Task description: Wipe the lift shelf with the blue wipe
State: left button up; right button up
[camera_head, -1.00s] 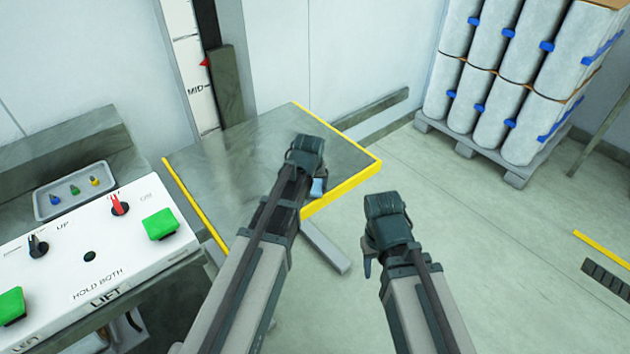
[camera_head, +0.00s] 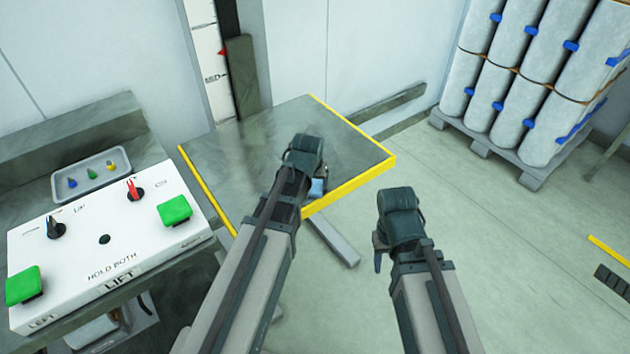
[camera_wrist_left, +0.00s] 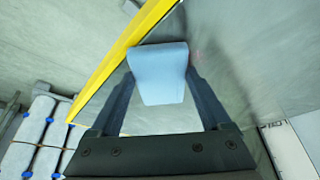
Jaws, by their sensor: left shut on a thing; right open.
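The lift shelf (camera_head: 252,148) is a grey metal plate with yellow edges, standing out from the mast. My left gripper (camera_head: 312,182) is over the shelf near its front yellow edge. It is shut on the blue wipe (camera_wrist_left: 160,75), a light blue block between the two fingers in the left wrist view. Only a small bit of the wipe (camera_head: 317,187) shows in the head view. In the wrist view the wipe is over the shelf surface (camera_wrist_left: 225,60), next to the yellow edge; I cannot tell whether it touches. My right gripper (camera_head: 378,255) is open and empty, right of the shelf.
A white control box (camera_head: 105,245) with green buttons and knobs stands at the left. A grey tray (camera_head: 90,174) with small coloured pieces lies behind it. A pallet (camera_head: 485,148) of white rolls with blue straps stands at the back right. The floor at right is mostly clear.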

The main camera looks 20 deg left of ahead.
pick_arm(q)
jog(key=shift+s+a+f, duration=0.15)
jog(key=shift+s+a, duration=0.6)
jog(key=shift+s, duration=0.3)
jog(key=shift+s+a, duration=1.15)
jog(key=shift+s, duration=0.2)
jog(key=shift+w, duration=0.1)
notch_tip(320, 180, up, 6)
jog(key=p, duration=0.6)
jog(key=shift+r, duration=0.2)
notch_tip(320, 180, up, 3)
jog(key=p, duration=0.3)
jog(key=shift+f, duration=0.1)
